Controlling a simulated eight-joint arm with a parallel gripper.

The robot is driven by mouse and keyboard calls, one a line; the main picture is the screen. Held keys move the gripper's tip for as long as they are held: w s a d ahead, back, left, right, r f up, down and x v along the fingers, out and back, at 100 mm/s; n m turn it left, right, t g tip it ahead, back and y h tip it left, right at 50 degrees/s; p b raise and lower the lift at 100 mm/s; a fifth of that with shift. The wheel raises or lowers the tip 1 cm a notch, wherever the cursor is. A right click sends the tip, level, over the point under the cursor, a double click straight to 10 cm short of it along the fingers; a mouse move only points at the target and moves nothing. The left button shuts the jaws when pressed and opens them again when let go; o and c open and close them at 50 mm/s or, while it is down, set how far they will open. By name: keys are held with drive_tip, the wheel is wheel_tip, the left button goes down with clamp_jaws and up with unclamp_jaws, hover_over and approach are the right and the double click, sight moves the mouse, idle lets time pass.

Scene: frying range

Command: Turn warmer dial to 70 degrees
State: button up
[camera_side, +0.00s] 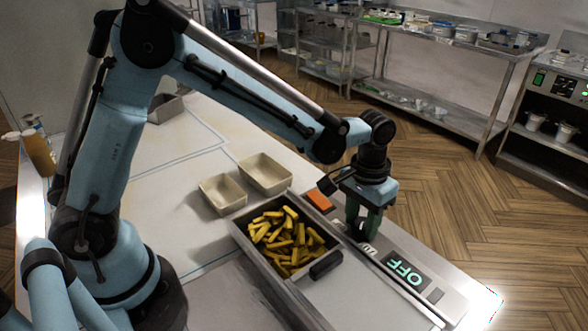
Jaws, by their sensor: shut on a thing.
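The warmer panel (437,290) runs along the right edge of the table, and its display (407,271) reads OFF, upside down in this view. My gripper (362,234) points down at the panel, left of the display. Its dark green fingers are shut on the warmer dial (369,249), of which only a small pale part shows at the fingertips. The fingers hide the rest of the dial, and its pointer angle cannot be told.
A metal tray of fries (246,238) with a black handle (326,264) sits close to the left of my gripper. Two empty beige containers (222,194) (265,173) stand behind it. An orange piece (318,200) lies at the panel's far end.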

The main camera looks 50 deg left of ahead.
sight(360, 222)
drive_tip(key=n, duration=0.5)
drive_tip(key=shift+n, duration=0.3)
idle(0.4)
drive_tip(key=o, duration=1.1)
drive_tip(key=shift+c, duration=0.2)
wheel_tip(360, 222, up, 12)
drive_tip(key=shift+a, duration=0.15)
drive_tip(key=shift+s+r, duration=0.1)
drive_tip(key=shift+s, duration=0.05)
drive_tip(key=s+a+f+m+t, duration=0.1)
drive_tip(key=s+a+m+t, duration=0.4)
drive_tip(key=s+a, duration=0.6)
drive_tip(key=shift+s+a+f+m+t, duration=0.3)
drive_tip(key=shift+s+a+f+t, duration=0.1)
drive_tip(key=shift+a+t, duration=0.6)
